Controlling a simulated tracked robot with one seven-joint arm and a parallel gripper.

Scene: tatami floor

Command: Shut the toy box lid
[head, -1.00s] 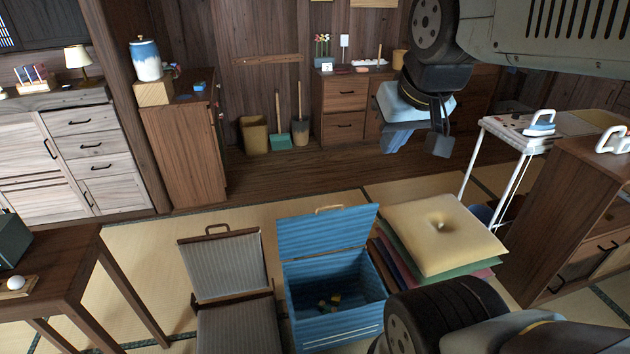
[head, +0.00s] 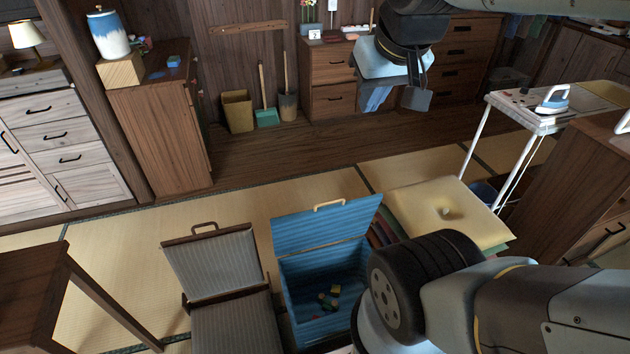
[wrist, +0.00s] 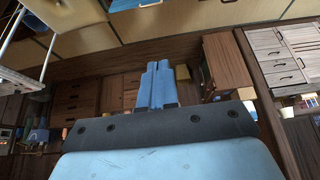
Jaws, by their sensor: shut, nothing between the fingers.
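The blue toy box (head: 295,299) stands open on the tatami at the lower middle of the head view. Its lid (head: 325,228) is raised and tilted back, with a pale wooden handle (head: 329,206) on its upper edge. Several small coloured blocks lie inside. My arm hides the box's right front. My gripper (head: 374,101) is above and beyond the lid, apart from it. In the wrist view its two blue fingers (wrist: 156,88) are closed together and empty. A blue strip with a pale handle, seemingly the lid (wrist: 124,4), shows at that view's top edge.
A grey-cushioned floor chair (head: 213,266) stands close left of the box. Stacked cushions (head: 440,212) stand close on its right. A white ironing table (head: 520,112) is farther right, and a wooden table (head: 40,270) is at left. Tatami behind the box is clear.

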